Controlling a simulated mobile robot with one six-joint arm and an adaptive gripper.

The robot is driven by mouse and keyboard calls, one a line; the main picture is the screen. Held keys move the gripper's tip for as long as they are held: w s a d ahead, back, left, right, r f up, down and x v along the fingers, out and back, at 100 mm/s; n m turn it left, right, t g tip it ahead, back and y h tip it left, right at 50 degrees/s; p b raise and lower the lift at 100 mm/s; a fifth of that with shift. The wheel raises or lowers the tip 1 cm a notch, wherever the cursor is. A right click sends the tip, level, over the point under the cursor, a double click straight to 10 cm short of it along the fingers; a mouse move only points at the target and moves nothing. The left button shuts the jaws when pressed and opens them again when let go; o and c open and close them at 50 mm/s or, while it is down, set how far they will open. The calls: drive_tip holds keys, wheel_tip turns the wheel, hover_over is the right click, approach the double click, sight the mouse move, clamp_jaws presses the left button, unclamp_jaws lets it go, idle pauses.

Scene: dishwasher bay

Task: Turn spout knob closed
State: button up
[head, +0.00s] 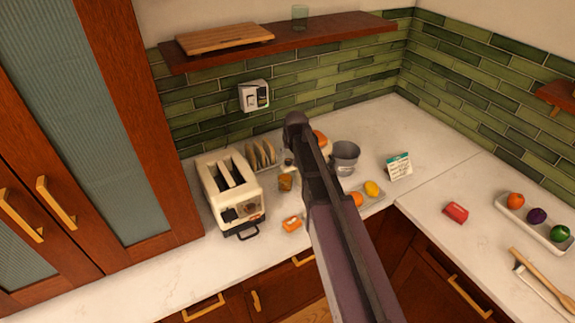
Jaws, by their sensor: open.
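I cannot make out a spout or a spout knob in the head view. My arm crosses the middle of the picture, from the bottom edge up to a rounded dark joint above the counter. My gripper does not show. The arm covers part of the counter and some items behind it, so what is there is hidden. A cream toaster (229,187) with small controls on its front stands left of the arm. A small amber jar (285,183) stands between the toaster and the arm.
A toast rack (262,155), a grey metal pot (345,157), a card (399,167), a red block (456,212) and a produce tray (502,206) occupy the counter. A wooden shelf (345,36) hangs above. A tall cabinet (150,130) bounds the left. The back right counter is clear.

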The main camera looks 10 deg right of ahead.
sight(288, 161)
drive_tip(key=shift+b+x, duration=2.85)
drive_tip(key=shift+x, duration=0.55)
